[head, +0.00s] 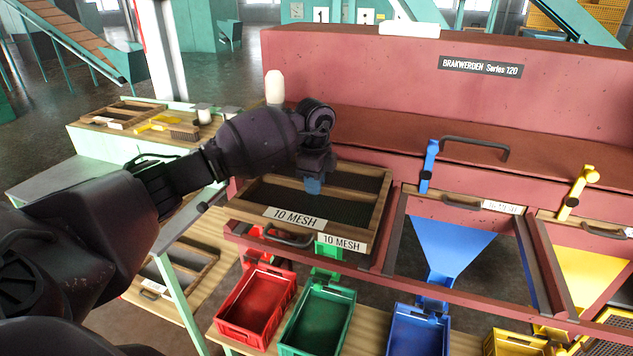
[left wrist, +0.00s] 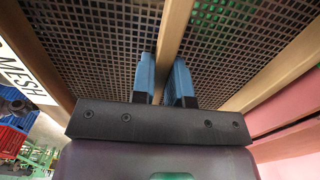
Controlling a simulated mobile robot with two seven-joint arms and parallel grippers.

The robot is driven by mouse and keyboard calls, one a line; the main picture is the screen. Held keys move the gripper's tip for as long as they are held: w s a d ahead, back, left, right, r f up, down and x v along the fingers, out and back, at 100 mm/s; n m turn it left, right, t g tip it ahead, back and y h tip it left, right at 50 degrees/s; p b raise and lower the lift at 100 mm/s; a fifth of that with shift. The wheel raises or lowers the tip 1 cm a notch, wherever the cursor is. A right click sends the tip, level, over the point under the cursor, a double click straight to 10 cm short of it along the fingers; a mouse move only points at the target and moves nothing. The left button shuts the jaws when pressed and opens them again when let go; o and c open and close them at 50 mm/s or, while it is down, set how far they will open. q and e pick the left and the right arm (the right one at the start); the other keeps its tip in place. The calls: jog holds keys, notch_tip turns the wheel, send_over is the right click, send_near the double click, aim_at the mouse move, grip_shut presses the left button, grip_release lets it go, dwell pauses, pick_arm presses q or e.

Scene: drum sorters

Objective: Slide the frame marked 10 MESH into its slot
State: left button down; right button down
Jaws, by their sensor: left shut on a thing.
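The wooden frame marked 10 MESH (head: 295,218) has dark mesh and lies roughly flat at the left bay of the red machine. A second 10 MESH label (head: 342,243) and a black handle (head: 287,238) show at the front of that bay, just below the frame. My left gripper (head: 313,186) comes down from above with blue fingertips. In the left wrist view its fingers (left wrist: 168,78) close on both sides of the frame's wooden middle bar (left wrist: 174,30). The frame covers the slot's inside, so I cannot tell how deep it sits. My right gripper is not in view.
The bay to the right is open above a blue funnel (head: 450,245); a yellow funnel (head: 585,275) lies beyond. Red (head: 255,305), green (head: 318,320) and blue (head: 418,330) bins stand below. Another mesh frame (head: 165,285) lies on a low shelf at left. A side table (head: 85,135) holds trays.

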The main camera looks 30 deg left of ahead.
pick_arm(q)
jog(key=shift+f, duration=0.45)
jog(key=shift+f+b, duration=0.8)
jog(key=shift+f, duration=0.35)
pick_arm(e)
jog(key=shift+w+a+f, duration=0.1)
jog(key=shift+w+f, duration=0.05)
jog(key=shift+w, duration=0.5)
pick_arm(q)
jog(key=shift+p, duration=0.3)
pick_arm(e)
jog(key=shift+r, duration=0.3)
pick_arm(q)
jog(key=shift+f+b, duration=0.7)
jog(key=shift+f, duration=0.7)
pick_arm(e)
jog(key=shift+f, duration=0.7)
pick_arm(q)
jog(key=c, duration=1.1)
grip_release()
jog(key=shift+o, duration=0.2)
